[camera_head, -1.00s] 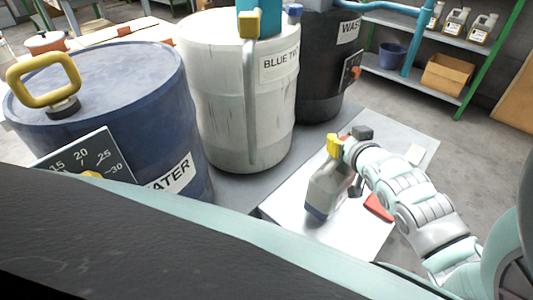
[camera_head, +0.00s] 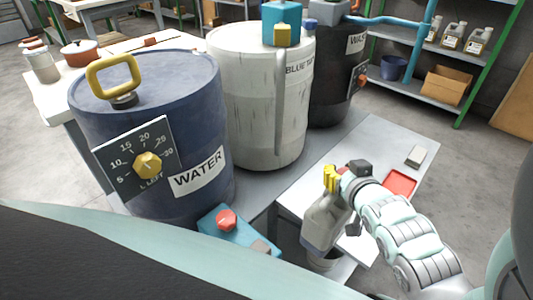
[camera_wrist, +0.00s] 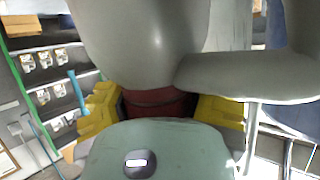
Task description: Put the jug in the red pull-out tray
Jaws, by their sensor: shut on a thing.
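A grey jug (camera_head: 322,222) hangs in my gripper (camera_head: 332,179), beside the front edge of the pale table. My yellow fingers are shut on its upper part. In the wrist view the jug's grey body (camera_wrist: 140,40) fills the top, and my gripper (camera_wrist: 158,112) has a finger on each side of a dark red band. A shallow red tray (camera_head: 401,181) lies on the table right of my gripper, partly hidden by my arm. I cannot tell whether it slides out.
A pale table (camera_head: 375,140) stands beneath my arm. Behind are a blue water drum (camera_head: 205,110), a white drum (camera_head: 235,110) and a dark drum (camera_head: 328,80). A teal box with a red knob (camera_head: 227,220) is at lower left. A small block (camera_head: 416,156) sits on the table.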

